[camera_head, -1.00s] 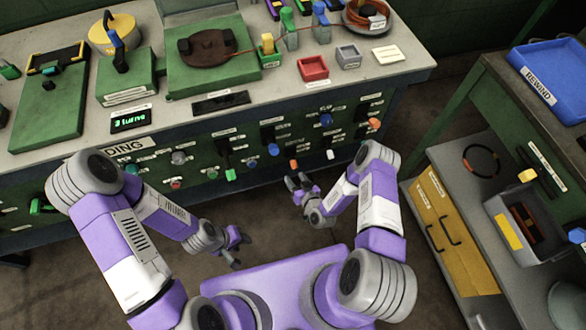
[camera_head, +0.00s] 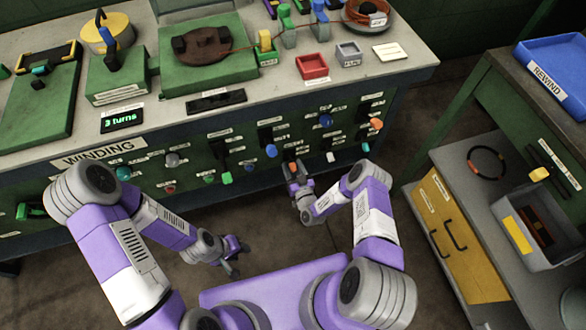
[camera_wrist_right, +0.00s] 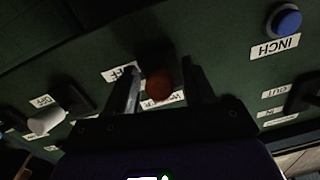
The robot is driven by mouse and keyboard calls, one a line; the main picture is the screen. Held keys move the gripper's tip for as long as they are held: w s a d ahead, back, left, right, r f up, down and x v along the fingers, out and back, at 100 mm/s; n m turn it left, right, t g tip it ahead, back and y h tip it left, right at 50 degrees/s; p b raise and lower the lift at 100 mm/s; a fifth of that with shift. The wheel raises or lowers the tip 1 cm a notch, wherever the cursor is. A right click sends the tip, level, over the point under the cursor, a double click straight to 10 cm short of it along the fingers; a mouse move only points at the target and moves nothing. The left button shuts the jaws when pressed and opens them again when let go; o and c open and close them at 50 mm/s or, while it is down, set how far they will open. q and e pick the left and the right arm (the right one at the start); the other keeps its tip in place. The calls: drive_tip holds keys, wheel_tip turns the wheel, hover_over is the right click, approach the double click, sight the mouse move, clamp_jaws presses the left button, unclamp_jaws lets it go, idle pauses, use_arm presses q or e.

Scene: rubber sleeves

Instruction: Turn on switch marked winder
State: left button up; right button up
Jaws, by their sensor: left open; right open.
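The green front panel (camera_head: 140,172) carries a row of switches; I cannot read which label says winder. An orange-tipped switch (camera_head: 292,167) sits right at my right gripper (camera_head: 298,183). In the right wrist view its reddish knob (camera_wrist_right: 158,85) lies between the two open fingers of the right gripper (camera_wrist_right: 160,92), with no clear contact. A label reading OFF (camera_wrist_right: 119,72) is beside it, and another label is partly hidden by the knob. My left gripper (camera_head: 236,256) is open and empty, low in front of the panel.
A white-tipped switch (camera_wrist_right: 47,121) and a blue INCH button (camera_wrist_right: 285,20) flank the knob in the right wrist view. Green and blue switches (camera_head: 226,178) are further left. A side bench with a blue REWIND tray (camera_head: 560,75) stands at the right.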

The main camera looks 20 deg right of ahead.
sight(291, 161)
clamp_jaws()
drive_tip(key=shift+r+g+p, duration=0.4)
drive_tip(key=shift+p, duration=0.45)
drive_tip(key=r+g+p, duration=0.1)
drive_tip(key=p, duration=0.1)
drive_tip(key=g+p, duration=0.2)
drive_tip(key=p, duration=0.1)
drive_tip(key=shift+s+r+g, duration=0.1)
drive_tip(key=shift+r+g, duration=0.2)
drive_tip(key=shift+r, duration=0.05)
drive_tip(key=shift+r+g+p, duration=0.3)
drive_tip(key=shift+g+p, duration=0.6)
drive_tip(key=shift+g, duration=0.1)
drive_tip(key=shift+r+g+h+p, duration=0.15)
drive_tip(key=shift+g+h+p, duration=0.25)
drive_tip(key=shift+g, duration=0.4)
drive_tip(key=shift+w, duration=0.2)
unclamp_jaws()
